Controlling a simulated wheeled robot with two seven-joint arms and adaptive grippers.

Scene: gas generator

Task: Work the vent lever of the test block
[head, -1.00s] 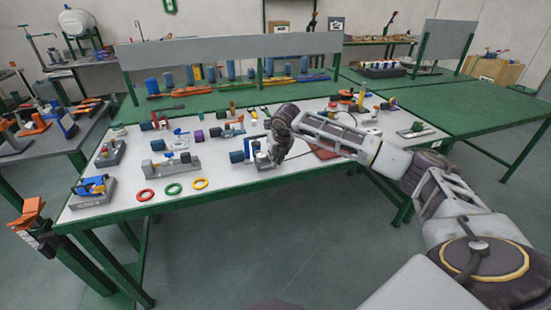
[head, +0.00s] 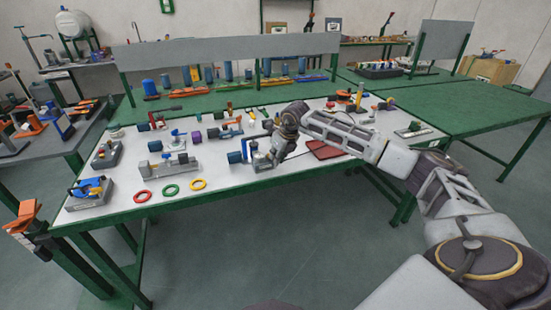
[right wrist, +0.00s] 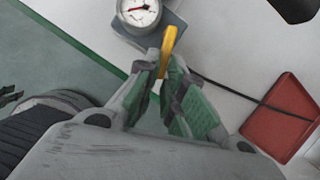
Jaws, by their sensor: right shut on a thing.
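The test block (right wrist: 177,24) shows at the top of the right wrist view as a grey-blue body with a round white gauge (right wrist: 139,11) with a red needle. A yellow lever (right wrist: 169,41) stands out from beside the block. My right gripper (right wrist: 163,72) has its green-padded fingers closed around the lever's near end. In the head view my right gripper (head: 267,157) is low over the front middle of the white bench, and it hides much of the block there. My left gripper is not in view.
Red, green (head: 171,190) and yellow rings lie at the bench's front edge. A blue cylinder (head: 235,157) is just left of my right gripper. A dark red tray (head: 323,150) lies to its right. Several fixtures fill the left half of the white bench.

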